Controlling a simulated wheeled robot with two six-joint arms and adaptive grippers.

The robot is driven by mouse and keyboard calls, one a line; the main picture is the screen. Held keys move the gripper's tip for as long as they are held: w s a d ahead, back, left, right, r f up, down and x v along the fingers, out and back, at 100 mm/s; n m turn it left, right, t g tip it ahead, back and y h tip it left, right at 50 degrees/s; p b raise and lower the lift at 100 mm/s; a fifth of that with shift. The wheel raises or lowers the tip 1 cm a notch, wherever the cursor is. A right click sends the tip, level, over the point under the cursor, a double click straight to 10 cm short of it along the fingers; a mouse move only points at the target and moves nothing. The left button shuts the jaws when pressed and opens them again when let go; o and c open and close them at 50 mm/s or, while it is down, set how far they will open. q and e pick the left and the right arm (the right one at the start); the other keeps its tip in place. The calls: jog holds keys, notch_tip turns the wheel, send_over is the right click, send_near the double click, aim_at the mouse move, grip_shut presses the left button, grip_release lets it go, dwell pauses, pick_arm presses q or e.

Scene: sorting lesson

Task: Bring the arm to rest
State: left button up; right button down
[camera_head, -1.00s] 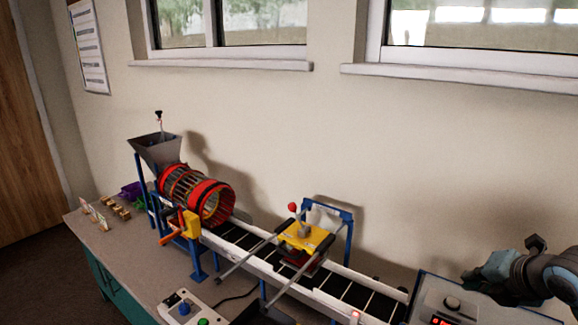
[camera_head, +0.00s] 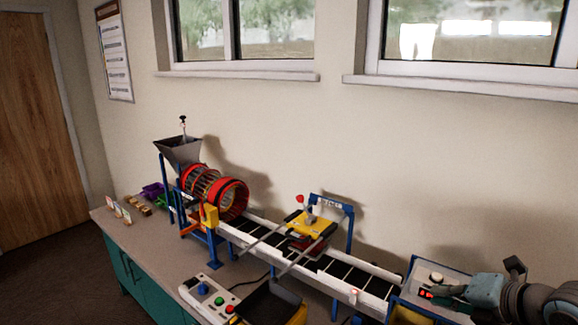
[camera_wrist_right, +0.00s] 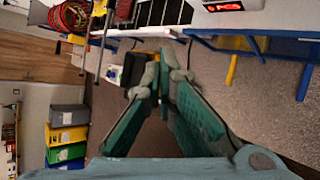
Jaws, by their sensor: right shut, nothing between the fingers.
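My right gripper (camera_head: 434,292) is at the lower right of the head view, in front of the grey control box (camera_head: 452,275) at the conveyor's right end. Its arm comes in from the right edge. In the right wrist view the gripper's teal fingers (camera_wrist_right: 163,72) meet at the tips, shut with nothing between them. My left gripper is not in view.
A table (camera_head: 163,250) carries a red drum sorter (camera_head: 232,196), a conveyor (camera_head: 335,268) with a yellow-topped carriage (camera_head: 308,225), and a button panel (camera_head: 208,298).

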jog(key=s+a+r+m+t+y, duration=0.1)
jog(key=s+a+r+t+y, duration=0.4)
jog(key=a+r+y, duration=0.75)
jog(key=d+f+m+t+h, duration=0.1)
jog(key=d+m+t+h, duration=0.3)
jog(key=m+t+h, duration=0.5)
jog(key=s+d+f+m+g+h, duration=0.2)
jog(key=d+f+m+g+h, duration=0.4)
jog(key=d+f+m+h, duration=0.7)
jog(key=s+a+f+m+g+y, duration=0.1)
jog(key=s+a+f+m+g, duration=0.15)
jog(key=s+f+g, duration=0.45)
jog(key=s+a+f+m+g+y, duration=0.1)
jog(key=s+a+f+m+g, duration=0.2)
jog(key=f, duration=0.8)
jog(key=s+a+f+g+y, duration=0.4)
jog(key=s+f, duration=0.3)
jog(key=s, duration=0.5)
notch_tip(320, 180, down, 19)
jog(key=g+h, duration=0.1)
jog(key=g, duration=0.1)
jog(key=s+d+f, duration=0.2)
jog(key=s+f, duration=1.1)
jog(key=s, duration=0.2)
jog(key=shift+s+f+g, duration=0.15)
jog(key=shift+g, duration=0.25)
